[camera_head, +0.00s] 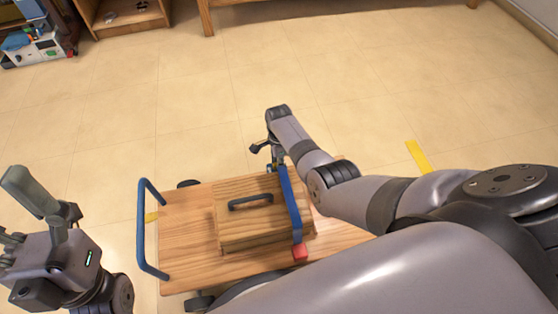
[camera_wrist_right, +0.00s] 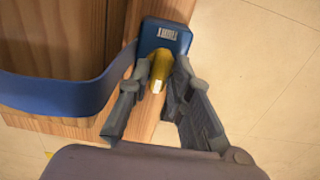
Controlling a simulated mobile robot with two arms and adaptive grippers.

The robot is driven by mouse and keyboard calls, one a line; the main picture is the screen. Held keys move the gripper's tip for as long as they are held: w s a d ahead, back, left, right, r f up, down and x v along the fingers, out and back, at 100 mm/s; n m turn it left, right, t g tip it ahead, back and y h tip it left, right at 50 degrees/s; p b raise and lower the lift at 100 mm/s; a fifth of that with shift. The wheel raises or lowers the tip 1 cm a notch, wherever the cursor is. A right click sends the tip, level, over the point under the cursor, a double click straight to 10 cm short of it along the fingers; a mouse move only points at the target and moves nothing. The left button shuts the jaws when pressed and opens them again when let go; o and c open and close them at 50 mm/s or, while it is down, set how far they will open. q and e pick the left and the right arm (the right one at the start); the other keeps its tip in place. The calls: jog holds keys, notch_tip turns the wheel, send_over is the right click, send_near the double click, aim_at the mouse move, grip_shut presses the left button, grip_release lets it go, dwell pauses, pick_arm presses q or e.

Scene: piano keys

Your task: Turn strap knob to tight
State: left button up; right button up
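A blue strap (camera_head: 290,205) runs over a wooden box (camera_head: 235,218) on a wooden cart; it also shows in the wrist view (camera_wrist_right: 65,92). At its far end is a blue buckle block (camera_wrist_right: 163,38) with a barcode label. A yellow knob (camera_wrist_right: 158,72) sticks out from this block toward my right gripper (camera_wrist_right: 161,75). The two fingers lie on either side of the knob and appear to press on it. In the head view my right gripper (camera_head: 264,150) is at the cart's far edge, and the knob is hidden. My left gripper (camera_head: 18,215) is open and empty, left of the cart.
The cart (camera_head: 180,240) has a blue handle rail (camera_head: 141,232) on its left. The box has a dark handle (camera_head: 250,202). Yellow tape (camera_head: 418,156) marks the floor at right.

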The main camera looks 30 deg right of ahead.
grip_shut()
